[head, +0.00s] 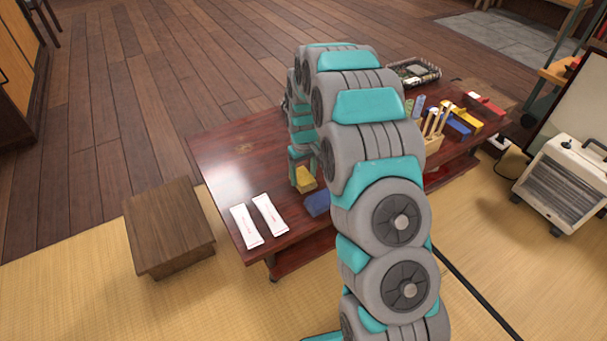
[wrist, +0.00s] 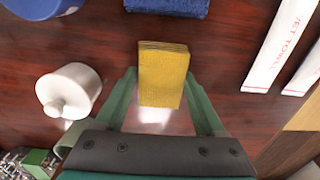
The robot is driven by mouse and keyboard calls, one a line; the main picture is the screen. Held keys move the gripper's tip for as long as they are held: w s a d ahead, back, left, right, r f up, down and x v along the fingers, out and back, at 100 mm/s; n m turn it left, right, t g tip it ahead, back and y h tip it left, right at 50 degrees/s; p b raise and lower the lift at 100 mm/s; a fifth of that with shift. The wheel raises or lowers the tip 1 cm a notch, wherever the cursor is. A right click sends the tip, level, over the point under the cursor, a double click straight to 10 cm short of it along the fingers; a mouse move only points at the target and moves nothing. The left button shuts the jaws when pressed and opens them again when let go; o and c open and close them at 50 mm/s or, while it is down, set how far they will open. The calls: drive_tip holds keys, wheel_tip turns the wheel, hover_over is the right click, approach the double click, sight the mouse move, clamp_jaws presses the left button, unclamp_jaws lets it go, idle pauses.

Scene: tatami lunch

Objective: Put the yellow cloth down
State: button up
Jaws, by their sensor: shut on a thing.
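The yellow cloth (wrist: 163,75) is a folded block between the two green fingers of my gripper (wrist: 160,88) in the wrist view. My gripper is shut on it. In the head view the yellow cloth (head: 305,180) shows at the end of my arm, over the near left part of the dark red table (head: 225,150). I cannot tell whether the cloth touches the table top. My arm hides much of the table in the head view.
A blue cloth (wrist: 168,5) lies close to the yellow one. Two white towel packets (head: 257,219) lie at the table's left end. A white lidded pot (wrist: 68,90) stands left of my gripper in the wrist view. A wooden stool (head: 168,227) stands beside the table.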

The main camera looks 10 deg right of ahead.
sight(303, 176)
drive_tip(key=shift+f, duration=0.1)
drive_tip(key=o, duration=1.2)
drive_tip(key=shift+c, duration=0.2)
wheel_tip(303, 176, up, 11)
drive_tip(key=s+r, duration=0.7)
drive_tip(key=s, duration=0.1)
drive_tip(key=s+r+m+g, duration=0.1)
drive_tip(key=s+r, duration=0.1)
drive_tip(key=s, duration=1.5)
drive_tip(key=s+r+m, duration=0.1)
drive_tip(key=s+m, duration=0.1)
drive_tip(key=s, duration=1.6)
drive_tip(key=shift+s+r+m+g+b, duration=0.2)
drive_tip(key=shift+r+m+g+b, duration=0.1)
drive_tip(key=shift+r+g+b, duration=0.1)
